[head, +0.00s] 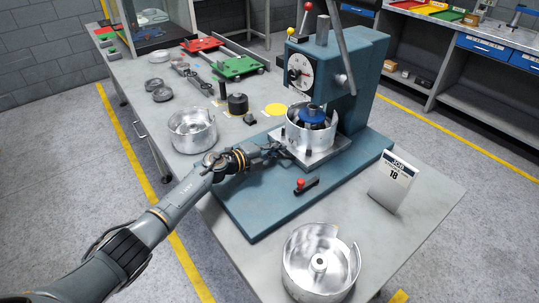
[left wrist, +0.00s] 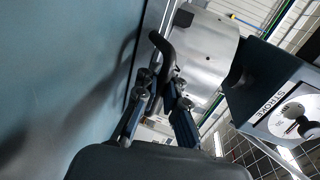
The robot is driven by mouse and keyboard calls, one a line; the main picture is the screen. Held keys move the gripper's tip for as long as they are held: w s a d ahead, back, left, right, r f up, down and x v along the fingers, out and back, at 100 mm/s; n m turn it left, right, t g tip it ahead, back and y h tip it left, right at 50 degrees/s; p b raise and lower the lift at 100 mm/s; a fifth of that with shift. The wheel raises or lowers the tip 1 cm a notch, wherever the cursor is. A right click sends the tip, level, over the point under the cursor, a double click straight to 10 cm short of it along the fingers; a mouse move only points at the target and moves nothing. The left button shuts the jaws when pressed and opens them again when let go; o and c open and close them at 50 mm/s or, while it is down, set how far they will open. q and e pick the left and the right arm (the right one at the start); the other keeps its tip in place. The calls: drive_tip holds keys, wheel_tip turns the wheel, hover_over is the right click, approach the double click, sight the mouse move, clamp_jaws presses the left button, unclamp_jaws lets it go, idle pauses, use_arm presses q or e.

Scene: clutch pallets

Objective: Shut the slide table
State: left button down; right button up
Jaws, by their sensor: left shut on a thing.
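The slide table (head: 328,152) is a grey metal plate on the teal base of the press (head: 358,90). It carries a silver drum-shaped housing (head: 297,136) with a blue-topped part (head: 312,113) inside it. My left gripper (head: 280,152) reaches in from the left to the plate's near left side. In the left wrist view, the gripper (left wrist: 160,98) is shut on a black curved handle (left wrist: 164,48), with the silver housing (left wrist: 208,50) just beyond. The fingers hide the handle in the head view. My right gripper is not in view.
Open silver housings stand at the front (head: 320,268) and left (head: 192,131). Red (head: 202,44) and green (head: 238,66) fixtures lie farther back.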

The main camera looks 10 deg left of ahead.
use_arm(q)
drive_tip(key=shift+w+r, duration=0.15)
drive_tip(key=shift+r, duration=0.05)
drive_tip(key=c, duration=1.6)
unclamp_jaws()
drive_tip(key=shift+c, duration=0.2)
drive_tip(key=shift+o, duration=1.1)
drive_tip(key=shift+f, duration=0.1)
drive_tip(key=shift+s+a, duration=0.25)
drive_tip(key=shift+s, duration=0.05)
drive_tip(key=v, duration=1.1)
drive_tip(key=shift+s, duration=0.15)
